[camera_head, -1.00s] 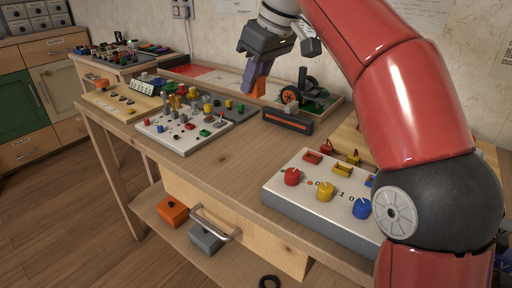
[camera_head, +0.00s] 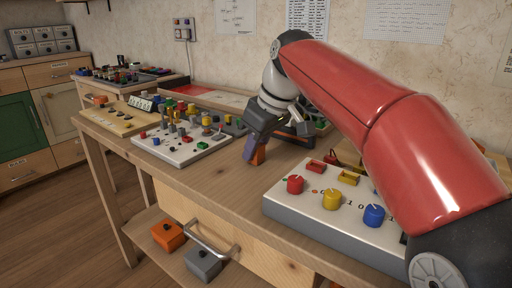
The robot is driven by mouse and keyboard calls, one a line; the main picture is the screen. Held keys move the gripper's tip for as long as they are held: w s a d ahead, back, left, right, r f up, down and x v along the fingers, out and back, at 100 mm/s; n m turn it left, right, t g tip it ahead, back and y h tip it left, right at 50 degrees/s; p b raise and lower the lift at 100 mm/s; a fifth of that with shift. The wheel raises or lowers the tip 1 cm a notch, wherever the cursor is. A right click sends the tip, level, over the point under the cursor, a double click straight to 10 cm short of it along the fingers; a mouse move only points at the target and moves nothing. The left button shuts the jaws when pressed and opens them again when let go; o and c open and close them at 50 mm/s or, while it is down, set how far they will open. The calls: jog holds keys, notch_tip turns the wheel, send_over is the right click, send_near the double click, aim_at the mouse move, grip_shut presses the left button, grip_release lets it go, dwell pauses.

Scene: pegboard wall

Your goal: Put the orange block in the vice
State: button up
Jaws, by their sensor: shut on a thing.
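My gripper (camera_head: 254,158) is low over the middle of the wooden table, pointing down. Its bluish-purple fingers are shut on the orange block (camera_head: 260,156), of which an orange part shows beside the finger. I cannot tell whether the block touches the tabletop. A dark body (camera_head: 303,129) shows just behind and right of the gripper, mostly hidden by it and the arm. I cannot clearly make out the vice.
A white panel with red, yellow and blue knobs (camera_head: 331,199) stands right of the gripper. A white pegboard with coloured pieces (camera_head: 180,150) lies to its left. Bare tabletop (camera_head: 205,185) lies in front. My red arm covers the right side.

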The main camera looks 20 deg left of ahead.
jog(key=shift+f, duration=0.2)
jog(key=o, duration=1)
jog(key=shift+c, duration=0.2)
